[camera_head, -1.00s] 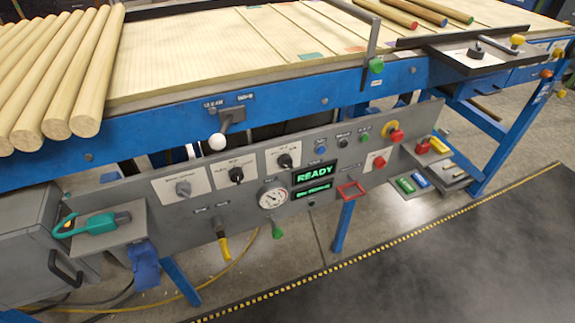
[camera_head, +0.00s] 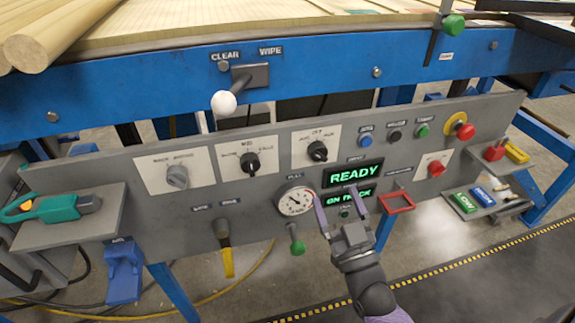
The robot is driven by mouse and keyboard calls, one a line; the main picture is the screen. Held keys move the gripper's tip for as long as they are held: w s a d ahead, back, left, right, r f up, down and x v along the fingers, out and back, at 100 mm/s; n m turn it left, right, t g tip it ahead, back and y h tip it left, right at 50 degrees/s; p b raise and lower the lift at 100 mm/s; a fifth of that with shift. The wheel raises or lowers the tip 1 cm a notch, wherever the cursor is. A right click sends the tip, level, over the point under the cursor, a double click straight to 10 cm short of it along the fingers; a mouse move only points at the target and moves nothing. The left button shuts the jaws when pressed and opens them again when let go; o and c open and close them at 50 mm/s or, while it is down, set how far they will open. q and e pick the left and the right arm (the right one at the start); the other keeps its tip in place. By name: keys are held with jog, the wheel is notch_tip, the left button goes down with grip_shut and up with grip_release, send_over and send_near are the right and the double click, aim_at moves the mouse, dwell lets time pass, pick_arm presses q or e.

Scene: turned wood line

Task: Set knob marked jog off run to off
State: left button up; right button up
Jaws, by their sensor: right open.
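Three rotary knobs sit on white plates on the grey control panel (camera_head: 262,215). The right one, a black knob (camera_head: 317,151), has a small word that looks like OFF above it, with words on both sides too small to read surely. Which word its pointer faces is unclear. The middle black knob (camera_head: 250,162) has MID above it. The left knob is grey (camera_head: 177,176). My right gripper (camera_head: 339,199) is open and empty, in front of the panel below the right black knob and the display, apart from the knob. My left gripper is not in view.
A white ball lever (camera_head: 223,103) sticks out above the panel. A red mushroom button (camera_head: 465,131) is at the right.

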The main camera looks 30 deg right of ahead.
aim_at(321, 160)
jog(key=b+x, duration=0.2)
jog(key=x, duration=0.6)
jog(key=shift+w+d, duration=0.1)
jog(key=shift+w, duration=0.05)
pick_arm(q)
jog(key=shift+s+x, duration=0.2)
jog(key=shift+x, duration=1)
pick_arm(e)
jog(key=shift+w+r, duration=0.25)
jog(key=shift+w, duration=0.1)
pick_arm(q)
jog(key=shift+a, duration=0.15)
pick_arm(e)
grip_shut()
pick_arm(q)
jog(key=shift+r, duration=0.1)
